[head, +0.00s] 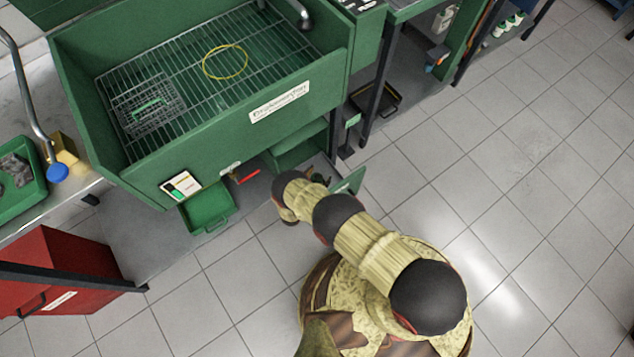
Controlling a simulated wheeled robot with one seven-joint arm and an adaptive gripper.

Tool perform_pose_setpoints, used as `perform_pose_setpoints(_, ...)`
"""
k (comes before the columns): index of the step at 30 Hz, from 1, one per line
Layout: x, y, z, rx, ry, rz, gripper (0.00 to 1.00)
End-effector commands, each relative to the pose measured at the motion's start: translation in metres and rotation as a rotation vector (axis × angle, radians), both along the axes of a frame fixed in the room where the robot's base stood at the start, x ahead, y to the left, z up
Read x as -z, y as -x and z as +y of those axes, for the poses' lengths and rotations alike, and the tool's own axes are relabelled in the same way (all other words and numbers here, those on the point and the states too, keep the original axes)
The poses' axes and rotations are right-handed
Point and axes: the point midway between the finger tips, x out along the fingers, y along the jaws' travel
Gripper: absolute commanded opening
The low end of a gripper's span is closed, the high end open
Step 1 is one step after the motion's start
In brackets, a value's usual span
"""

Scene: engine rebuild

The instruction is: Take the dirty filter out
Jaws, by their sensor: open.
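A green parts washer (205,150) stands at the upper left, with a dark lower part and a green shelf-like opening (298,150) at its lower right front. I cannot make out the dirty filter; the space inside the opening is largely hidden. A small green panel (350,182) stands out beside the opening, like an open door. My gripper (319,178) is low in front of this opening, mostly hidden behind my own arm. It is open, and I see nothing held in it.
A red handle (248,176) juts from the washer's front. A green tray (207,208) sits low below it. A wire rack (285,45) with a small basket (148,105) and yellow ring (225,62) fills the basin. A red cabinet (60,270) stands left. Tiled floor right is clear.

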Motion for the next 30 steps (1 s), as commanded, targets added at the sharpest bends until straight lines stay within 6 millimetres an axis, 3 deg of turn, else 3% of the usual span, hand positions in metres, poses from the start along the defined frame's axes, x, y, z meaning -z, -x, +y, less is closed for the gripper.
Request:
perform_pose_setpoints(6,0.008,-0.016,-0.008,-0.001,0.0,0.0,0.63)
perform_pose_setpoints(13,0.007,-0.016,-0.008,-0.001,0.0,0.0,0.63)
perform_pose_setpoints(30,0.007,-0.016,-0.008,-0.001,0.0,0.0,0.3)
